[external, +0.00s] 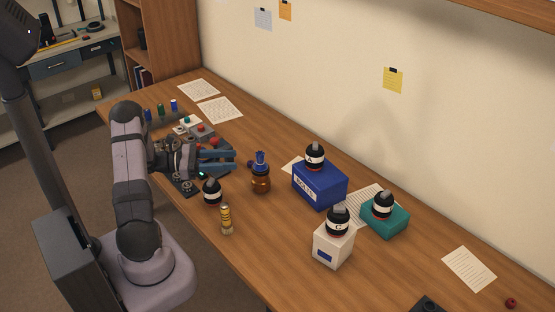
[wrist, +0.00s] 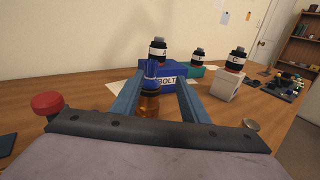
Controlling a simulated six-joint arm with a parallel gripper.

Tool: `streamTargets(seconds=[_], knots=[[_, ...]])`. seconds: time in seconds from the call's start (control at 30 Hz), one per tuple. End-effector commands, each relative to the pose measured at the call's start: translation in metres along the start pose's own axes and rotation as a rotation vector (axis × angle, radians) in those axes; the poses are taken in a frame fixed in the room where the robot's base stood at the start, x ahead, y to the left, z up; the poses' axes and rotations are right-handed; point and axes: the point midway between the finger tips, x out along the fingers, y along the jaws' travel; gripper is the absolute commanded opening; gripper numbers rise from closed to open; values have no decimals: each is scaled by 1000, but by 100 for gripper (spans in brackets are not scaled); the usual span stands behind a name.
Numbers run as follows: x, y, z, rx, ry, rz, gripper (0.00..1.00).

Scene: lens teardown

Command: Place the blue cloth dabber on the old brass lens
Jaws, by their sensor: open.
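The blue cloth dabber (external: 260,160) stands upright in the mouth of an amber bottle (external: 261,182) on the bench. In the wrist view the dabber (wrist: 151,73) appears between my fingers, beyond them, with the bottle (wrist: 149,106) below. My gripper (external: 234,160) is open and empty, roughly level, with its blue fingers pointing toward the dabber and a gap before it. A small brass-coloured cylinder (external: 226,219), apparently the old brass lens, stands upright nearer the bench's front edge. A round metallic top (wrist: 252,125) at lower right in the wrist view may be it.
A black lens (external: 212,191) stands between my gripper and the brass cylinder. Black lenses sit on a blue BOLTS box (external: 319,188), a white box (external: 333,246) and a teal box (external: 386,221) beyond the bottle. Small tools and bottles crowd the area behind my gripper.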

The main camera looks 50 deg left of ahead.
Motion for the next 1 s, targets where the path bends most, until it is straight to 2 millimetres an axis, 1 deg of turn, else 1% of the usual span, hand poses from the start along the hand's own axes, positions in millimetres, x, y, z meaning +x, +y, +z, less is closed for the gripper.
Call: streamTargets(seconds=[0.03, 0.07, 0.17, 0.2, 0.27, 0.3, 0.33, 0.37, 0.4, 0.47, 0.5, 0.57, 0.6, 0.7, 0.8, 0.9, 1.0], knots=[[12, -13, 1, 19, 29, -51, 41], [19, -23, 0, 32, 52, -87, 41], [45, -71, -4, 110, 159, -262, 41], [54, -94, -6, 156, 210, -348, 41], [62, -132, -12, 241, 290, -490, 41], [64, -158, -17, 306, 343, -590, 41], [64, -176, -21, 364, 382, -668, 41], [61, -194, -24, 425, 420, -747, 41], [56, -216, -30, 516, 467, -854, 41], [44, -243, -38, 669, 530, -1018, 41], [34, -257, -43, 778, 563, -1123, 41], [19, -272, -49, 950, 601, -1272, 41], [10, -277, -52, 1065, 617, -1363, 41], [-5, -281, -56, 1343, 628, -1555, 41], [-12, -279, -55, 1579, 612, -1689, 41], [-12, -275, -53, 1753, 586, -1773, 41], [-12, -273, -52, 1854, 566, -1819, 41]])
